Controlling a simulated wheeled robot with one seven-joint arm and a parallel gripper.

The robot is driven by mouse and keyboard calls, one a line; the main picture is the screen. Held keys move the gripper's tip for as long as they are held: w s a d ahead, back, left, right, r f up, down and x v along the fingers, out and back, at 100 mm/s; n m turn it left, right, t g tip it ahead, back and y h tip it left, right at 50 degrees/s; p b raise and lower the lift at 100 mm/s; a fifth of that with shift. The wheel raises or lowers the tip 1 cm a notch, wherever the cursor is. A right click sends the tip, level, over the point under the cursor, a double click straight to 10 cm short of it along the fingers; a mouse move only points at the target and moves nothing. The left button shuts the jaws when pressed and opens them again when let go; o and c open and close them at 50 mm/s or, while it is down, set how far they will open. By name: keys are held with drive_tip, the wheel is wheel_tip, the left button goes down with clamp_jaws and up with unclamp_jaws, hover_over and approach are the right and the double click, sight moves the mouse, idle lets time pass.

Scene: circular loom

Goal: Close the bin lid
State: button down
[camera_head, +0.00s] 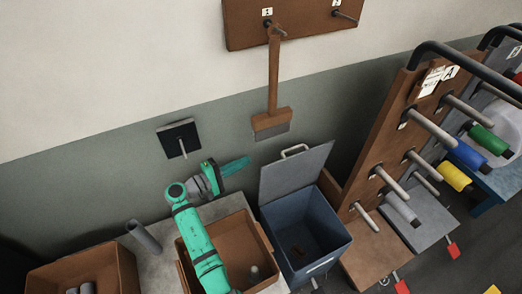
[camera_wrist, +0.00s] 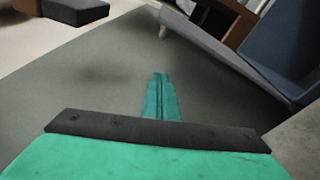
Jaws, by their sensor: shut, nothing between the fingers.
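The bin (camera_head: 318,250) is a dark blue open box on the floor at the centre right of the head view, with a dark brown item inside. Its grey lid (camera_head: 300,172) stands raised at the back, leaning near the wall, with a pale handle (camera_head: 294,150) on its top edge. My gripper (camera_head: 248,161) is shut and empty, to the left of the lid and apart from it. In the wrist view the shut fingers (camera_wrist: 159,78) point at the grey-green wall. The lid (camera_wrist: 225,52) and part of the bin (camera_wrist: 292,40) show at upper right there.
A brown crate (camera_head: 246,228) on a grey table lies under my arm. A brown brush (camera_head: 271,123) hangs on the wall above the lid. A black wall plate with a peg (camera_head: 178,138) is left of it. A brown peg rack (camera_head: 378,145) stands close right of the bin.

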drive_tip(key=w+d, duration=0.2)
drive_tip(key=d, duration=0.8)
drive_tip(key=shift+w+d+r, duration=0.25)
drive_tip(key=shift+d, duration=0.15)
drive_tip(key=shift+s, duration=0.1)
